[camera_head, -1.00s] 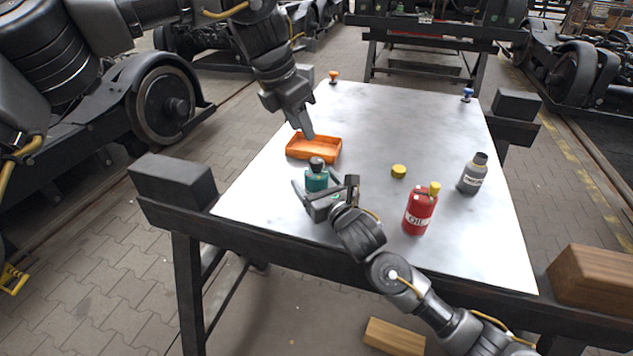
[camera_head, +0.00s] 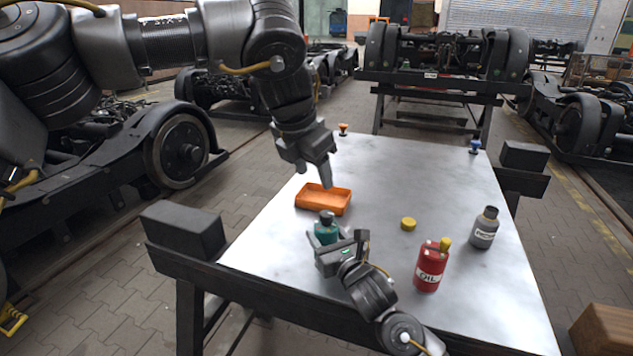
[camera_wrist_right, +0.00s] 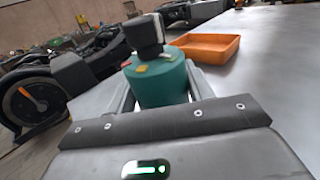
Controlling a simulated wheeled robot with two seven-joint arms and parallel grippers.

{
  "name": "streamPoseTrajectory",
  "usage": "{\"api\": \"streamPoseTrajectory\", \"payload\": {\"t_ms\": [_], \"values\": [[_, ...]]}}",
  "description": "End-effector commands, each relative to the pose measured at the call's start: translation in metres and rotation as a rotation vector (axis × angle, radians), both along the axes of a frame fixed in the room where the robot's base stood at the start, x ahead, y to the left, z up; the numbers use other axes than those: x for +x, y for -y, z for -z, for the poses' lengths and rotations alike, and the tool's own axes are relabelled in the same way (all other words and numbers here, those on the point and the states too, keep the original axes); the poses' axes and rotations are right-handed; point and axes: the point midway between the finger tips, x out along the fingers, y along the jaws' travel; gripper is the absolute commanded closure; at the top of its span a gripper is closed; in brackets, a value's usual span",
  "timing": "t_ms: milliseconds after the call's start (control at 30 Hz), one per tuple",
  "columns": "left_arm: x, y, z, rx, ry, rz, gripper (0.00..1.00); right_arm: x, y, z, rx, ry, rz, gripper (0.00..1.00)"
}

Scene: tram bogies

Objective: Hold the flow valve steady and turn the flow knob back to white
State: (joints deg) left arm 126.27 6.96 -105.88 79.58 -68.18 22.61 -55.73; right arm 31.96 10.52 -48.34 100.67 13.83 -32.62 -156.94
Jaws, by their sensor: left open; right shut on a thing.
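The flow valve (camera_head: 326,233) is a teal cylinder with a dark knob (camera_head: 326,216) on top, upright on the table's left part. In the right wrist view the teal body (camera_wrist_right: 160,84) stands between my fingers, with the blocky dark knob (camera_wrist_right: 145,33) above it and a small yellow mark on the top face. My right gripper (camera_head: 324,246) is shut on the valve's body from the near side. My left gripper (camera_head: 318,178) is open and empty, pointing down above and behind the valve, over the orange tray.
An orange tray (camera_head: 323,209) lies behind the valve. To the right are a yellow cap (camera_head: 408,223), a red oil can (camera_head: 431,268) and a grey bottle (camera_head: 484,229). An orange knob (camera_head: 343,129) and a blue knob (camera_head: 475,146) stand at the back.

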Motion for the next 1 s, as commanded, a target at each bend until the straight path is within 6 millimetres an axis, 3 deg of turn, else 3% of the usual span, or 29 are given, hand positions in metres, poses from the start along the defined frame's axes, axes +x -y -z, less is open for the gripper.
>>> {"api": "streamPoseTrajectory", "payload": {"t_ms": [200, 467, 667, 1000], "values": [[-0.003, 0.004, 0.006, -0.061, -0.023, -0.183, 0.46, 0.000, 0.000, -0.001, 0.001, 0.002, 0.000, 0.74], [-0.001, 0.005, 0.010, -0.076, -0.031, -0.221, 0.46, 0.000, 0.000, -0.001, 0.000, 0.001, 0.000, 0.74], [0.007, 0.009, 0.034, -0.074, -0.032, -0.220, 0.46, 0.000, 0.000, -0.001, 0.001, 0.002, 0.000, 0.74], [0.028, 0.021, 0.091, -0.073, -0.031, -0.220, 0.46, 0.000, 0.000, -0.001, 0.001, 0.002, 0.000, 0.74]]}}
